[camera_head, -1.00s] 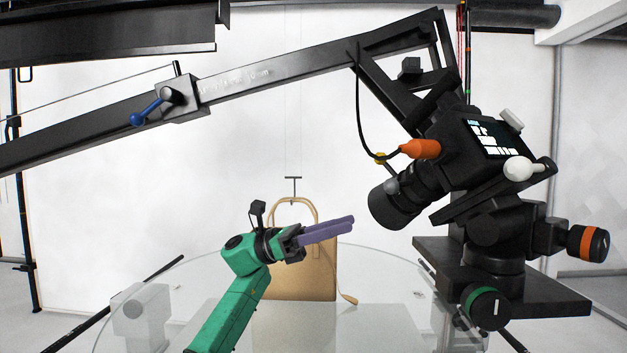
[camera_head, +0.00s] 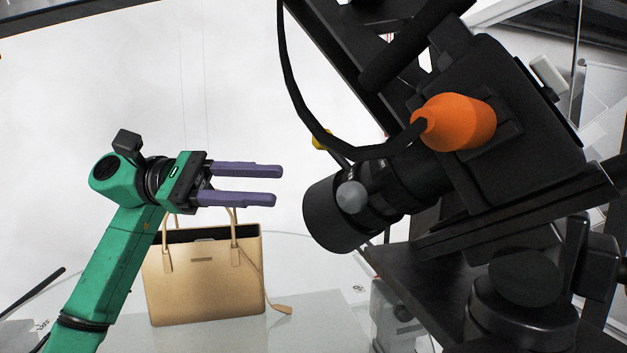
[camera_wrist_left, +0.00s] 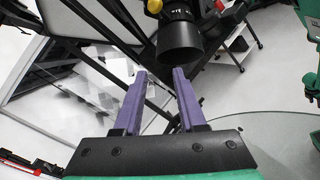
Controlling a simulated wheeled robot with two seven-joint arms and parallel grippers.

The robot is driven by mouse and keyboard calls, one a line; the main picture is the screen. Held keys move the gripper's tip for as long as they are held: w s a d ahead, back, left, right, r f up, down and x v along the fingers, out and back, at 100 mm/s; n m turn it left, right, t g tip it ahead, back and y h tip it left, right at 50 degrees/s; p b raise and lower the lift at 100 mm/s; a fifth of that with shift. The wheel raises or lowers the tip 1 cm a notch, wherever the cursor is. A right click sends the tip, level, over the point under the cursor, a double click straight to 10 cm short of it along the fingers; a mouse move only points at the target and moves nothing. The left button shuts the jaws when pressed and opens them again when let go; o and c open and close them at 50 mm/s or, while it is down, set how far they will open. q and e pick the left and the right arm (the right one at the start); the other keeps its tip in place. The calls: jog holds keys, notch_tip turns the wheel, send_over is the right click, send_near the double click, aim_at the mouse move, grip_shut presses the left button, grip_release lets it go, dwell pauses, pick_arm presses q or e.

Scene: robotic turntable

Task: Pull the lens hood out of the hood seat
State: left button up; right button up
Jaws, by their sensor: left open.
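The black lens hood (camera_head: 325,214) is the wide front end of the lens on the black camera (camera_head: 525,110), tilted down to the left. Whether it sits fully in its seat I cannot tell. A grey knob (camera_head: 352,196) sits at the joint behind it. In the left wrist view the hood (camera_wrist_left: 180,44) is ahead of the fingers, near the top. My left gripper (camera_head: 278,186) has its two purple fingers apart, empty, left of the hood and not touching it. The fingers also show in the wrist view (camera_wrist_left: 158,75). My right gripper is out of view.
An orange connector (camera_head: 455,122) with a black cable (camera_head: 295,90) loops above the lens. A tan handbag (camera_head: 205,285) stands on the glass turntable (camera_head: 320,325) below my left gripper. The black mount (camera_head: 420,290) lies under the camera. The space between fingers and hood is clear.

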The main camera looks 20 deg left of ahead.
aim_at(319, 185)
pick_arm(q)
jog(key=d, duration=0.2)
jog(key=d+p, duration=0.1)
jog(key=d, duration=0.2)
jog(key=w+d+p, duration=0.1)
jog(key=d, duration=0.2)
jog(key=shift+r, duration=0.15)
jog(key=shift+w, duration=0.2)
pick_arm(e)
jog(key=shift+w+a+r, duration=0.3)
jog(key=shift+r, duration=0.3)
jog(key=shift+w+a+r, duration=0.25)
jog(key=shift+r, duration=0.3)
pick_arm(q)
jog(key=c, duration=0.5)
grip_shut()
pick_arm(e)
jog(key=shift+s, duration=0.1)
pick_arm(q)
jog(key=shift+a, duration=0.1)
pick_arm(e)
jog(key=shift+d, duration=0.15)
